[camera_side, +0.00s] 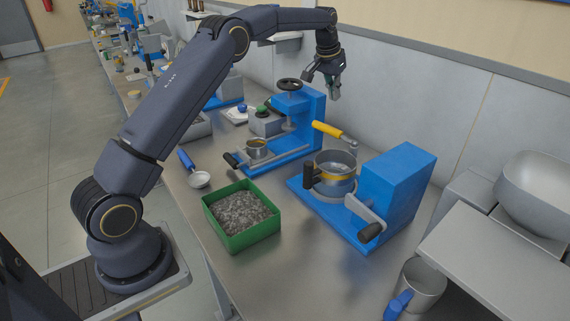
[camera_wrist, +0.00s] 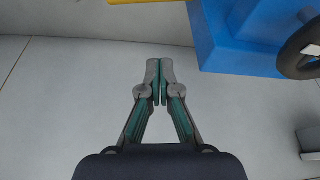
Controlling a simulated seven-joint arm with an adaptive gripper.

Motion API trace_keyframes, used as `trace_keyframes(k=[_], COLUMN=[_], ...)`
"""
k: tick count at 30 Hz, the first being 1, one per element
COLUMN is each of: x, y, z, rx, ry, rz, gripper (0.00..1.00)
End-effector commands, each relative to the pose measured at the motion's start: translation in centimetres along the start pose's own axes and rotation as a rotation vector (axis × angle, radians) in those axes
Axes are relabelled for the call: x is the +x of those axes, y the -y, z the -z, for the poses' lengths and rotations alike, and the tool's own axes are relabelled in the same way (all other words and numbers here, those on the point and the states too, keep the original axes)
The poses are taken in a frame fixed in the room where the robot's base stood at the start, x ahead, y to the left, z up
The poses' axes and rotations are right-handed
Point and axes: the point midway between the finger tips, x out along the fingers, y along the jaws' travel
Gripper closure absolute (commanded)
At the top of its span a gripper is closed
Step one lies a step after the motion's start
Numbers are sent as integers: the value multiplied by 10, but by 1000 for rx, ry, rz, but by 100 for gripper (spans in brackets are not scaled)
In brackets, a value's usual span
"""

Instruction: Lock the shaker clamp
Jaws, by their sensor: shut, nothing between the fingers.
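The shaker is a blue machine (camera_side: 395,190) at the right of the bench in the side view. A round metal pot (camera_side: 336,172) with a dark side handle sits on its base. A yellow-handled lever (camera_side: 333,131), which looks like the clamp handle, slants above the pot and joins a metal arm at its right end. A yellow bar (camera_wrist: 135,2) shows at the top edge of the wrist view. My gripper (camera_side: 334,93) is above and behind the lever, near the wall, apart from it. In the wrist view my gripper (camera_wrist: 159,68) has its fingertips together, holding nothing.
A blue press (camera_side: 298,125) with a dark handwheel (camera_side: 289,84) stands left of the shaker; the wheel shows at right in the wrist view (camera_wrist: 300,52). A black-knobbed crank (camera_side: 372,231) juts from the shaker's front. A green gravel tray (camera_side: 242,240) and metal mug (camera_side: 424,283) stand nearer.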

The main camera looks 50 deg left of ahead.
Motion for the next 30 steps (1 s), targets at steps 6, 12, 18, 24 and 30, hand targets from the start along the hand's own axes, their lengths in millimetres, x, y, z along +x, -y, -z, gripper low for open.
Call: trace_keyframes(k=[6, 12, 18, 24, 30], x=[40, 84, 86, 81, 78], y=[0, -1, 0, 0, 0], z=[-1, -1, -14, -30, -37], rx=[0, 1, 0, 0, 1], ry=[4, 2, 0, 0, -1], rz=[-1, -1, 0, 0, 0], gripper=[100, 100, 100, 100, 100])
